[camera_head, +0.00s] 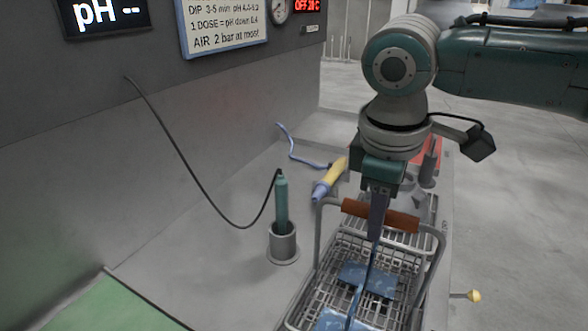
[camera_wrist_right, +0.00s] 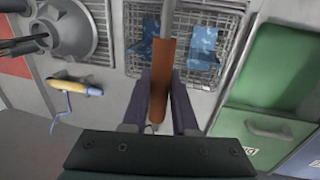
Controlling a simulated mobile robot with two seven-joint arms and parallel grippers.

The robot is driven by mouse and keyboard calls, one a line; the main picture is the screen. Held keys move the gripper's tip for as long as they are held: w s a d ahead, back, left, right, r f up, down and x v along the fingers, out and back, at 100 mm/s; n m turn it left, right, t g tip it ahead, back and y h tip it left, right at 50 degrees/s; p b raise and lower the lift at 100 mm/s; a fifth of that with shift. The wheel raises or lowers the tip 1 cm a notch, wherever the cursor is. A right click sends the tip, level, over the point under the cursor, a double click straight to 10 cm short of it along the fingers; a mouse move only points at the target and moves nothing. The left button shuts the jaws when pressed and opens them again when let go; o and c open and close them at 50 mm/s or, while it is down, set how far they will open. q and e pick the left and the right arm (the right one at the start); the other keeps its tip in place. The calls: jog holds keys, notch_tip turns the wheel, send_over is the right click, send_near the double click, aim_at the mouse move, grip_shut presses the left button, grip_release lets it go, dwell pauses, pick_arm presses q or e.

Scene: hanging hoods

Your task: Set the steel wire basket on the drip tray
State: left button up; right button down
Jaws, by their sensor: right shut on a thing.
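The steel wire basket (camera_head: 319,283) shows at the bottom of the head view, with blue pieces (camera_head: 366,278) inside. Its raised handle has a brown grip (camera_head: 402,218). My right gripper (camera_head: 377,212) comes down from above and is shut on this grip; the right wrist view shows the grip (camera_wrist_right: 161,85) between its two fingers. A slatted metal grate (camera_wrist_right: 96,30), which looks like the drip tray, lies left of the basket in the wrist view, apart from it there. I cannot tell whether the basket hangs or rests on the counter. My left gripper is out of view.
A teal probe (camera_head: 282,203) with a black cable stands in a grey holder (camera_head: 283,243) left of the basket. A yellow and blue nozzle (camera_head: 331,180) with a blue hose lies behind.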

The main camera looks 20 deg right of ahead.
jog(key=shift+w, duration=0.1)
jog(key=c, duration=1.1)
grip_release()
jog(key=shift+f, duration=0.1)
jog(key=o, duration=0.4)
notch_tip(320, 180, up, 11)
jog(key=s+a, duration=0.1)
jog(key=a, duration=0.1)
jog(key=s+a+f+m+t+y, duration=0.1)
jog(key=s+a+f+y, duration=0.3)
jog(key=s+a+f, duration=0.65)
jog(key=s+d+m, duration=0.1)
jog(key=s+d, duration=0.1)
jog(key=s, duration=0.1)
jog(key=s+d+f+m+h, duration=0.1)
jog(key=s+d+m, duration=0.1)
jog(key=s, duration=0.1)
jog(key=s+d+m+t+h, duration=0.1)
jog(key=s+d+m, duration=0.1)
jog(key=s, duration=0.1)
jog(key=shift+s+d+f, duration=0.15)
jog(key=shift+s+d, duration=0.15)
